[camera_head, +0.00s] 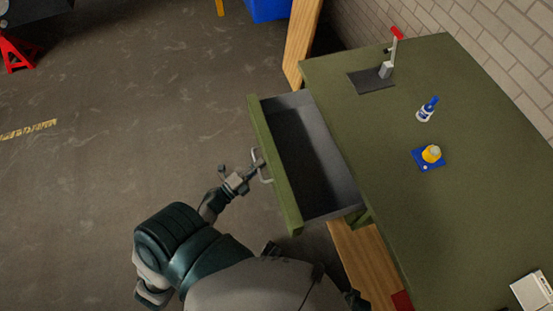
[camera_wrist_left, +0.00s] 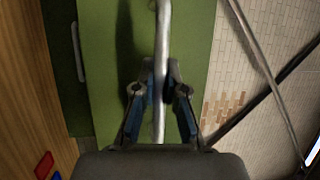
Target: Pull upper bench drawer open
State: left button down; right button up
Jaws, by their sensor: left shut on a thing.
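The upper bench drawer (camera_head: 273,165) is a green-fronted box with a grey inside, and it stands well out from the green bench (camera_head: 440,215). Its inside looks empty. The drawer's metal handle (camera_head: 262,166) is on the outer face of its front. My left gripper (camera_head: 254,168) is at this handle in the head view. In the left wrist view the handle bar (camera_wrist_left: 162,50) runs between the two fingers of my left gripper (camera_wrist_left: 160,93), which is shut on it. The green drawer front (camera_wrist_left: 110,70) lies behind. My right gripper is not in view.
On the bench top are a blue-and-white bottle (camera_head: 427,110), a yellow item on a blue base (camera_head: 431,155), and a lever device on a dark plate (camera_head: 385,72). A brick wall stands behind. The floor (camera_head: 120,120) left of the drawer is clear.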

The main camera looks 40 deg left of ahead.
pick_arm(q)
jog(key=shift+s+a, duration=0.8)
jog(key=shift+a, duration=0.25)
jog(key=c, duration=1.2)
grip_release()
jog(key=shift+w+f, duration=0.1)
jog(key=v, duration=1.2)
jog(key=shift+a, duration=0.25)
jog(key=shift+d+f, duration=0.1)
